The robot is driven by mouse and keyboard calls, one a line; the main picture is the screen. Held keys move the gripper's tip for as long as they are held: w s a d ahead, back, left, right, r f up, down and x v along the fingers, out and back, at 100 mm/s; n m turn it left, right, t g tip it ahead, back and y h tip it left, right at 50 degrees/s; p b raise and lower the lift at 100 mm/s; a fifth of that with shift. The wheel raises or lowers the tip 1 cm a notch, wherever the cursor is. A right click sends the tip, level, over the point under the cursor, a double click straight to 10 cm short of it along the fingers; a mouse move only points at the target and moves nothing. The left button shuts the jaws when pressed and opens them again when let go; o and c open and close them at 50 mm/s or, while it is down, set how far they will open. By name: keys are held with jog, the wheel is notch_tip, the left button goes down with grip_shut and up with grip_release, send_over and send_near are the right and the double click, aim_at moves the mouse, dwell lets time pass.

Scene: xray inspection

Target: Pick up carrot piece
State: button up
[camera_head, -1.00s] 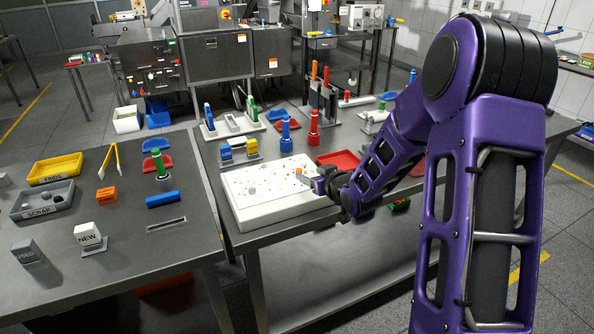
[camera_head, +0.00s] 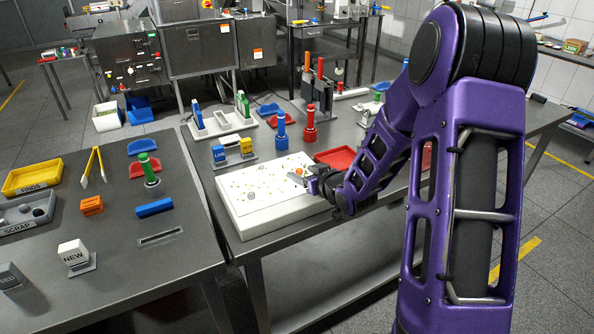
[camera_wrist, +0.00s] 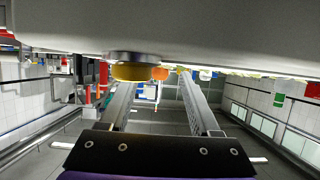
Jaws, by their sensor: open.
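A small orange piece (camera_head: 300,171), which looks like the carrot piece, lies on the white speckled board (camera_head: 245,217) near its right side. My gripper (camera_head: 305,180) reaches in from the right, low over the board, with its tips close to the orange piece. In the wrist view, which appears upside down, the two fingers (camera_wrist: 157,88) are apart with nothing between them. An orange piece (camera_wrist: 160,73) shows beyond the gap between the tips. A yellow round thing with a metal rim (camera_wrist: 133,69) is near the left finger. I cannot tell its exact distance.
Blue (camera_head: 281,132) and red (camera_head: 310,126) posts stand behind the board. A red tray (camera_head: 336,158) lies at its back right, beside my arm. Blue and yellow labelled blocks (camera_head: 233,151) stand behind its left end. The second table holds trays and small blocks.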

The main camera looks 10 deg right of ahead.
grip_shut()
dwell(0.6)
